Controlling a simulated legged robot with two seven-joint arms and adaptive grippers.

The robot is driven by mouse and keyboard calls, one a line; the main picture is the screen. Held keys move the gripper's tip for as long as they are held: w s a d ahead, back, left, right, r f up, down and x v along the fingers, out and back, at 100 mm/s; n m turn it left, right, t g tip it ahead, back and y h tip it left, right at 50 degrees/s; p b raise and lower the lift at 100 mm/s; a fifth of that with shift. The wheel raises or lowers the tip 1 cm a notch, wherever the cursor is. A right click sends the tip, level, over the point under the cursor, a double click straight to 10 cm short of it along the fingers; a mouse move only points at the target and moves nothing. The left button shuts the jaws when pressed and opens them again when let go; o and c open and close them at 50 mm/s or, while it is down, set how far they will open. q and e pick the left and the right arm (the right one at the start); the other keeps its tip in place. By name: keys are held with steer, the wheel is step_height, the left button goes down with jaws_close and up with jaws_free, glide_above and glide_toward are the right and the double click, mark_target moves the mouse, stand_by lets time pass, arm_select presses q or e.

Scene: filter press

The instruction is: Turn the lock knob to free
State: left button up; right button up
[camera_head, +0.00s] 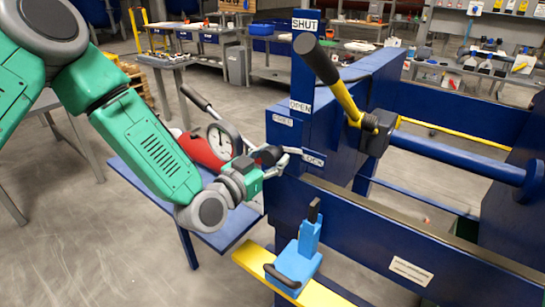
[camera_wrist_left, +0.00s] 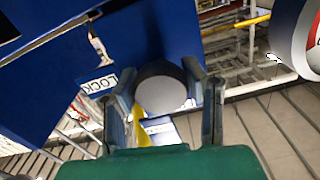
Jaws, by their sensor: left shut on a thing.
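The lock knob (camera_wrist_left: 160,95) is dark with a pale grey round end. In the left wrist view it sits between the two fingers of my left gripper (camera_wrist_left: 165,105), which is shut on it. In the head view my left gripper (camera_head: 270,158) reaches the dark knob from the left and hides much of it. The LOCK label (camera_head: 313,160) is right of the gripper and the FREE label (camera_head: 283,120) is above it. In the wrist view LOCK (camera_wrist_left: 98,84) is left of the knob. A yellow piece (camera_wrist_left: 142,135) shows below it beside a partly hidden label. My right gripper is not in view.
A long lever (camera_head: 335,82) with a black grip and yellow shaft rises beside the blue post with SHUT (camera_head: 305,24) and OPEN (camera_head: 300,106) labels. A light-blue handled device (camera_head: 298,258) stands below. A blue table (camera_head: 225,235) with a red gauge device (camera_head: 205,147) is behind my arm.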

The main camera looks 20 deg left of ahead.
arm_select(q)
steer(key=shift+w+a+n, duration=0.15)
steer(key=shift+n, duration=0.45)
steer(key=shift+n+b, duration=0.3)
steer(key=shift+b, duration=0.05)
steer(key=shift+c, duration=0.2)
steer(key=n+b, duration=0.1)
steer(key=n, duration=0.1)
steer(key=shift+d+n, duration=0.2)
steer(key=shift+n, duration=0.2)
steer(key=n+b, duration=0.2)
steer(key=n, duration=0.2)
steer(key=n+b, duration=0.2)
steer(key=n, duration=0.3)
steer(key=shift+n, duration=0.4)
steer(key=shift+n+b, duration=0.9)
steer(key=shift+n, duration=0.6)
steer(key=shift+d, duration=0.1)
steer(key=shift+f, duration=0.1)
